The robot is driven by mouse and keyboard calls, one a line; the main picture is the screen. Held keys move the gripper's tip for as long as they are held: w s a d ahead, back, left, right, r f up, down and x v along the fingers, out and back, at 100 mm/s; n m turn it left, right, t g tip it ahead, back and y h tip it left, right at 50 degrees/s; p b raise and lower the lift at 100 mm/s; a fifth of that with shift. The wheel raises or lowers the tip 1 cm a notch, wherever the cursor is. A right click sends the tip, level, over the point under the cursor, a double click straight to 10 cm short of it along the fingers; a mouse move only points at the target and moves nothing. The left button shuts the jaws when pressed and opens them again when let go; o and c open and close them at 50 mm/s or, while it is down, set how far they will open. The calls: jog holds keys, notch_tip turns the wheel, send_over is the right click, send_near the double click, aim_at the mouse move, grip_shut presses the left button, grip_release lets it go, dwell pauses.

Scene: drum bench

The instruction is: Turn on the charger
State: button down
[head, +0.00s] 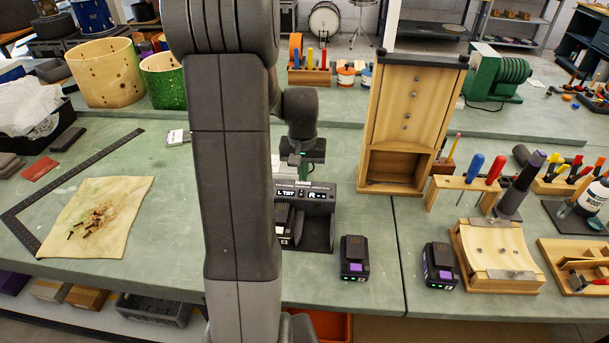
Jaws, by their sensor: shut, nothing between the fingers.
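The charger (318,235) is a black unit on the green bench, with a lit display panel (312,197) on its upper face. A dark battery pack (283,222) sits at its left side, partly hidden by my arm. My gripper (297,172) is just behind and above the panel's upper edge, fingers pointing down. It is shut and empty. I cannot tell whether it touches the charger. Two loose black and purple battery packs stand to the right, one (355,259) near the charger and another (439,266) farther right.
My arm blocks the middle left of the view. A wooden cabinet (398,97) stands behind the charger to the right. A tool rack (466,191) and a curved wooden cradle (494,258) are at right. A cloth (97,216) and a black square ruler (21,229) lie at left.

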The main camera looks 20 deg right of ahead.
notch_tip(320, 180, up, 9)
jog(key=w, duration=0.1)
jog(key=shift+w+d+r+b, duration=0.2)
jog(key=shift+d+b, duration=0.1)
jog(key=shift+b, duration=0.15)
jog(key=shift+s+f, duration=0.1)
send_over(303, 194)
jog(key=f, duration=0.6)
jog(key=f+p, duration=0.1)
jog(key=f, duration=0.2)
jog(key=shift+w+d+f, duration=0.1)
jog(key=shift+w+f, duration=0.15)
jog(key=shift+f, duration=0.1)
jog(key=shift+w+d+b, duration=0.15)
jog(key=shift+w+b, duration=0.1)
jog(key=shift+b, duration=0.65)
jog(key=shift+s+r+t+b, duration=0.15)
jog(key=shift+r+t+b, duration=0.25)
jog(key=shift+b, duration=0.85)
notch_tip(303, 194, up, 7)
jog(key=shift+s+a, duration=0.3)
jog(key=shift+s, duration=0.15)
jog(key=shift+f, duration=0.1)
